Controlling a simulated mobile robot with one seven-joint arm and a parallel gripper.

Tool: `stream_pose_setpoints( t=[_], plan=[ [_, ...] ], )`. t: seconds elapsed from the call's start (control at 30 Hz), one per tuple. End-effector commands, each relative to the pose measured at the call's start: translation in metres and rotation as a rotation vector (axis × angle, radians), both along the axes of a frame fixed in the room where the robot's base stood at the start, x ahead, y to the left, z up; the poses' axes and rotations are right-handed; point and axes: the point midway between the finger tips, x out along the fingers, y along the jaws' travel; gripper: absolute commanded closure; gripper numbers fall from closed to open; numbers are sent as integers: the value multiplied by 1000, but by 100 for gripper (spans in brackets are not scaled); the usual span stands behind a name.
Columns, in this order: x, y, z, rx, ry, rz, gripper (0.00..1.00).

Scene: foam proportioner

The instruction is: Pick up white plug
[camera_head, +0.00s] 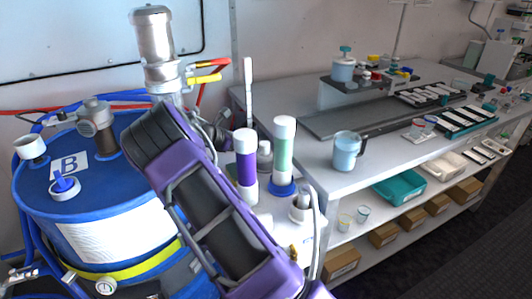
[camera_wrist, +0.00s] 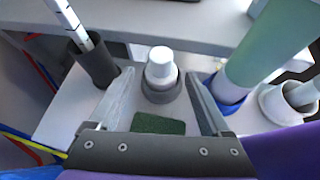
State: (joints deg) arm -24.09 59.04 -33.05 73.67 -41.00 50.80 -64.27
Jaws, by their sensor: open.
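The white plug (camera_wrist: 160,66) stands upright in a round dark grey holder (camera_wrist: 161,94) in the middle of the wrist view. My gripper (camera_wrist: 159,76) is open, with one metal finger on each side of the plug and holder. Gaps show between the fingers and the plug. In the head view, a small grey-and-white piece (camera_head: 264,152) between two tubes seems to be the plug in its holder. My arm hides most of my gripper there.
A green tube in a blue base (camera_wrist: 232,95) stands close right of my gripper. A marked white stick (camera_wrist: 72,22) leans in a dark holder (camera_wrist: 94,64) close left. A purple tube (camera_head: 246,170) and a blue drum (camera_head: 45,190) stand nearby. A dark green patch (camera_wrist: 158,125) lies before the holder.

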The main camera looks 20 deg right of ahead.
Motion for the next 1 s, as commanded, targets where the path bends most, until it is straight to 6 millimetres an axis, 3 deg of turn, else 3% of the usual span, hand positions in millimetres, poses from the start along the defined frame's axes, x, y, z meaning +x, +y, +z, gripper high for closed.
stream_pose_setpoints(
  t=[0.1,0.47,0.73,1.0],
  plan=[
    [-3,-6,-14,-56,77,24,18],
    [4,-32,-32,-64,87,28,18],
    [13,-64,-51,-63,85,25,18],
    [14,-67,-53,-62,83,28,20]
  ],
)
